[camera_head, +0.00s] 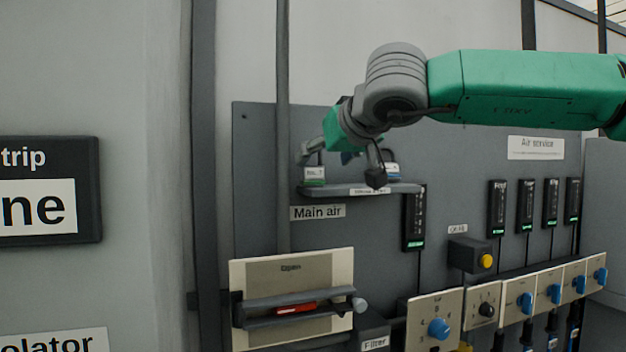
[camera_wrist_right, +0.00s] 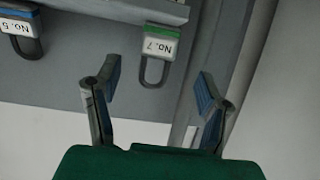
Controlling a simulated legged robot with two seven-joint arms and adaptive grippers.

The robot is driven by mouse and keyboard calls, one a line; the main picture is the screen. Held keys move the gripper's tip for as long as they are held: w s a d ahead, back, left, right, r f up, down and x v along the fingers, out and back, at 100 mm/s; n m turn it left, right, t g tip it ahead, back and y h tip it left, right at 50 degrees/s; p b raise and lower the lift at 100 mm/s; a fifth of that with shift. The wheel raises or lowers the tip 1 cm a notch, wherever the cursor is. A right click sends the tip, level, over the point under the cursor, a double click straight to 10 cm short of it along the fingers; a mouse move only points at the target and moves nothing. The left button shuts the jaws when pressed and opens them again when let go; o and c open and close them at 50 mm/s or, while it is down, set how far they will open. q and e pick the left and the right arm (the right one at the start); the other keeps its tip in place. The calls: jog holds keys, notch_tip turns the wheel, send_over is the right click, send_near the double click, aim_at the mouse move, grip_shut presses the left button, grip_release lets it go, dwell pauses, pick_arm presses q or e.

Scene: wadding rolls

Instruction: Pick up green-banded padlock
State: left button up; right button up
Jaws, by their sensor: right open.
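The green-banded padlock (camera_head: 314,177) sits at the left end of a small grey shelf (camera_head: 350,188) in the head view. In the right wrist view it appears upside down as the padlock marked No. 7 (camera_wrist_right: 160,43), its dark shackle pointing toward my gripper. My right gripper (camera_head: 341,163) is open and empty. In the wrist view its blue-padded fingertips (camera_wrist_right: 160,84) are spread, one on each side of the shackle's line, with no contact visible. A blue-banded padlock marked No. 5 (camera_wrist_right: 22,24) is to the left there. My left gripper is not in view.
The shelf is fixed to a grey panel (camera_head: 262,180) above a "Main air" label (camera_head: 317,212). A dark vertical post (camera_head: 283,80) runs left of the shelf.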

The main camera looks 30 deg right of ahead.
aim_at(313, 171)
jog(key=shift+w+a+f, duration=0.1)
jog(key=shift+w+f, duration=0.15)
jog(key=shift+w, duration=0.35)
jog(key=shift+w+f, duration=0.2)
jog(key=shift+w, duration=0.4)
jog(key=w+f, duration=0.1)
jog(key=w+d+b, duration=0.1)
jog(key=w, duration=0.1)
jog(key=w+d+f, duration=0.1)
jog(key=shift+w+d+f, duration=0.25)
jog(key=shift+f, duration=0.1)
jog(key=shift+w+a, duration=0.1)
jog(key=shift+a+r, duration=0.2)
jog(key=shift+a, duration=0.15)
jog(key=shift+s+a, duration=0.1)
jog(key=shift+s, duration=0.1)
jog(key=c, duration=0.6)
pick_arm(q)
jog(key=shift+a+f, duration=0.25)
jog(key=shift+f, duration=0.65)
pick_arm(e)
jog(key=c, duration=0.8)
